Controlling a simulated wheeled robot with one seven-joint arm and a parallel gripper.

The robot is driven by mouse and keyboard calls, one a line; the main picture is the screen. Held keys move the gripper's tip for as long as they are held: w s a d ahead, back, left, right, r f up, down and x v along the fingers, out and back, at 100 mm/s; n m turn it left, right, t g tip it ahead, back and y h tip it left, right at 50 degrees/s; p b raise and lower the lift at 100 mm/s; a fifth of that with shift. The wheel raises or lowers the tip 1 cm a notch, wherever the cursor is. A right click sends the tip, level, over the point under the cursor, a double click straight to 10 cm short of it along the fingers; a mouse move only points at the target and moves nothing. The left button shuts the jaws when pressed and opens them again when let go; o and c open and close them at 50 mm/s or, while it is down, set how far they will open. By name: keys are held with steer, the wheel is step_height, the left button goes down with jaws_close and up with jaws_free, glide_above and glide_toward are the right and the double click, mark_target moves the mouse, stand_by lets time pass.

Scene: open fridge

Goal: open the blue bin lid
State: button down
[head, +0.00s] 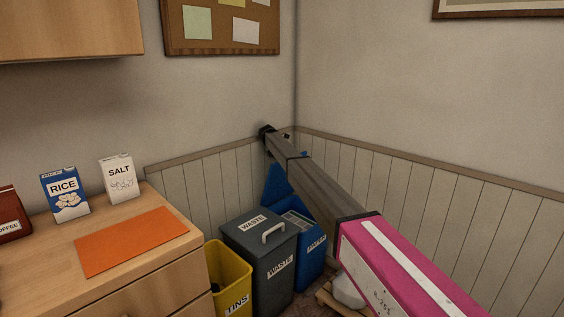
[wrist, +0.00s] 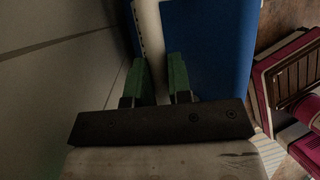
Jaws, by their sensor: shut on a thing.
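The blue bin (head: 308,262), with a paper label, stands at the right end of the row on the floor. Its blue lid (head: 276,186) is raised, standing steeply up behind the bin's top and partly hidden by my arm. In the wrist view the lid (wrist: 213,50) fills the upper middle as a blue panel. My gripper (wrist: 163,72) is shut on a pale bar, apparently the lid's handle (wrist: 150,35), which runs between its two green fingers beside the panel. In the head view my gripper cannot be made out.
A grey waste bin (head: 258,262) with a closed lid stands directly left of the blue bin, and a yellow tins bin (head: 228,280) stands left of that. The wooden counter (head: 150,275) is at the left. A wooden pallet (head: 328,298) lies right of the bins. Walls close the corner behind.

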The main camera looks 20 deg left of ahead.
steer(key=shift+a+f, duration=0.2)
steer(key=shift+f, duration=0.15)
steer(key=c, duration=1.1)
jaws_free()
steer(key=shift+f, duration=0.1)
steer(key=shift+o, duration=0.2)
steer(key=shift+r, duration=0.2)
steer(key=shift+r, duration=0.25)
step_height(320, 180, up, 4)
steer(key=shift+f, duration=0.1)
steer(key=s+a+r, duration=0.4)
steer(key=s+r, duration=0.2)
steer(key=s, duration=0.4)
steer(key=shift+s+a+r, duration=0.25)
steer(key=shift+s+r, duration=0.05)
steer(key=shift+s, duration=0.05)
